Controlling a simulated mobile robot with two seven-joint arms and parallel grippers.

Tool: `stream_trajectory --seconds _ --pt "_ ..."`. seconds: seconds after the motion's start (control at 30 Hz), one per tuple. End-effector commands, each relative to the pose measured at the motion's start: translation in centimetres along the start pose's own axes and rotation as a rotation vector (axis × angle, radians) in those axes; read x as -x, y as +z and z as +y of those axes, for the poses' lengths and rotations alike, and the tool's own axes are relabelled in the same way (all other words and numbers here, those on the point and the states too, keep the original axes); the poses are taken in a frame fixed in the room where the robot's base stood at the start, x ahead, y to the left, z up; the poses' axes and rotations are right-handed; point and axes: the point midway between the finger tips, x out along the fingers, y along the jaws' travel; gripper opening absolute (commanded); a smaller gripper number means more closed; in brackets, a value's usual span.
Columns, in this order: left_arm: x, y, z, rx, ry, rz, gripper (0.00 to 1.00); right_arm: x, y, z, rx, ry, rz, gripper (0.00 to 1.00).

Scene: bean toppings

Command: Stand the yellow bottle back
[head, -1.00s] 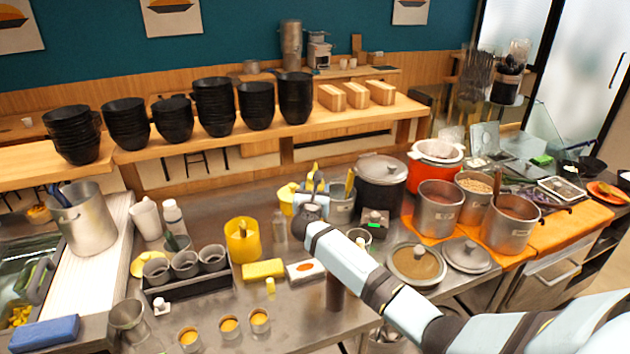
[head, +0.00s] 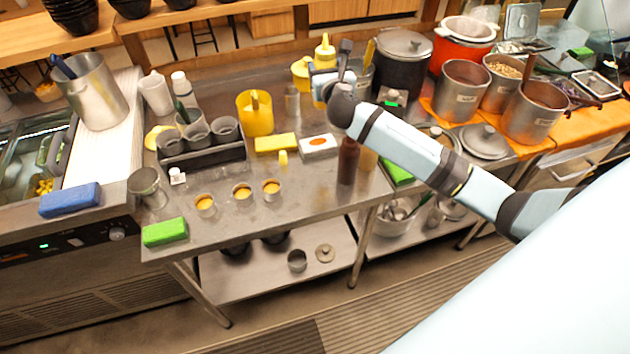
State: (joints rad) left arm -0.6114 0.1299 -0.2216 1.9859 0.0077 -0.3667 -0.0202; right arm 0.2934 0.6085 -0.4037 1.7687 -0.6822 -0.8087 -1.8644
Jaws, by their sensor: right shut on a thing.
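The yellow bottle (head: 325,53) stands upright with its pointed tip up, at the back of the metal counter (head: 330,195) in the head view. My right gripper (head: 323,80) is shut on it; my wrist and the fingers hide its lower part. I cannot tell whether its base touches the counter. My left gripper is not in view.
A yellow lidded container (head: 301,72) is close on the left, and a steel pot (head: 359,76) is close on the right. A clear bottle (head: 292,103) and a yellow pitcher (head: 256,114) are nearer. A dark pot (head: 402,62) stands farther right.

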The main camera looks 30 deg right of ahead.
Motion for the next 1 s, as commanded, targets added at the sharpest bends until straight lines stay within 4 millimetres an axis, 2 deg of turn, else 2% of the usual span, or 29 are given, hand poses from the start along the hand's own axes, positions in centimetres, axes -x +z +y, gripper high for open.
stream_trajectory --seconds 0.03,0.1,0.2,0.3,0.37,0.47,0.8,1.0 --pt "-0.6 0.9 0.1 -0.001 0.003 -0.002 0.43 2.1 -0.4 0.9 0.006 0.071 -0.003 0.54" --pt "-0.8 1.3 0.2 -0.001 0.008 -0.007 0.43 4.5 -0.4 2.2 0.003 0.151 -0.002 0.54" --pt "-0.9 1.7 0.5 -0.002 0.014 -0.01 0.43 7.0 -0.4 3.4 0.002 0.232 -0.002 0.54" --pt "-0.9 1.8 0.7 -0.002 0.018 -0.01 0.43 8.5 -0.4 4.1 -0.001 0.277 -0.001 0.54" --pt "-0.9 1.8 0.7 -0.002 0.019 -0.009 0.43 8.9 -0.9 4.3 -0.001 0.29 -0.001 0.54" --pt "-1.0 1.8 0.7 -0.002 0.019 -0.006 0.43 9.2 -2.6 4.4 -0.003 0.296 0.002 0.54" --pt "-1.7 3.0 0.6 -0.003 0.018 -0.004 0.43 9.1 -11.9 4.4 -0.003 0.292 0.003 0.54" --pt "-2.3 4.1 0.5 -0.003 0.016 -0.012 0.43 9.0 -15.4 4.4 -0.002 0.293 -0.001 0.54"
